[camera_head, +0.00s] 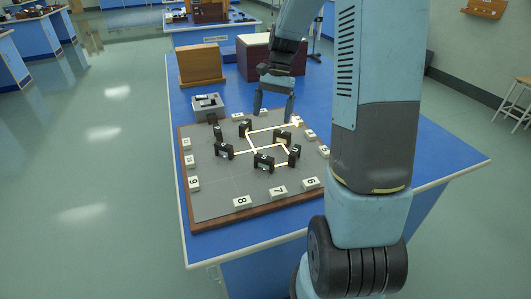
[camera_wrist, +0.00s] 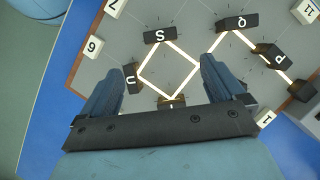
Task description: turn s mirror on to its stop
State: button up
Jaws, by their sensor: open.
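The S mirror (camera_head: 264,162) is a small black upright block with a white letter S, standing on the grey board (camera_head: 215,195) near the middle. It also shows in the wrist view (camera_wrist: 160,35), beyond and between my fingertips in the picture. Bright beam lines meet at it. My gripper (camera_head: 273,106) is open and empty, above the far part of the board. In the wrist view its two fingers (camera_wrist: 161,66) are spread wide, apart from the S mirror. The mirror's stop cannot be made out.
Close to S stand the black U mirror (camera_wrist: 130,77) and Q mirror (camera_wrist: 237,22), with P (camera_wrist: 272,57) to the right. Numbered white tiles such as 8 (camera_head: 242,202) line the board. A grey box (camera_head: 208,106) and wooden block (camera_head: 201,65) stand behind.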

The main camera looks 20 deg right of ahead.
aim_at(265, 156)
jog(key=x, duration=1.3)
jog(key=shift+s+a+f, duration=0.1)
jog(key=shift+f, duration=0.3)
jog(key=shift+c, duration=0.3)
jog(key=c, duration=0.9)
jog(key=shift+d, duration=0.2)
jog(key=shift+c, duration=0.4)
jog(key=shift+a, duration=0.15)
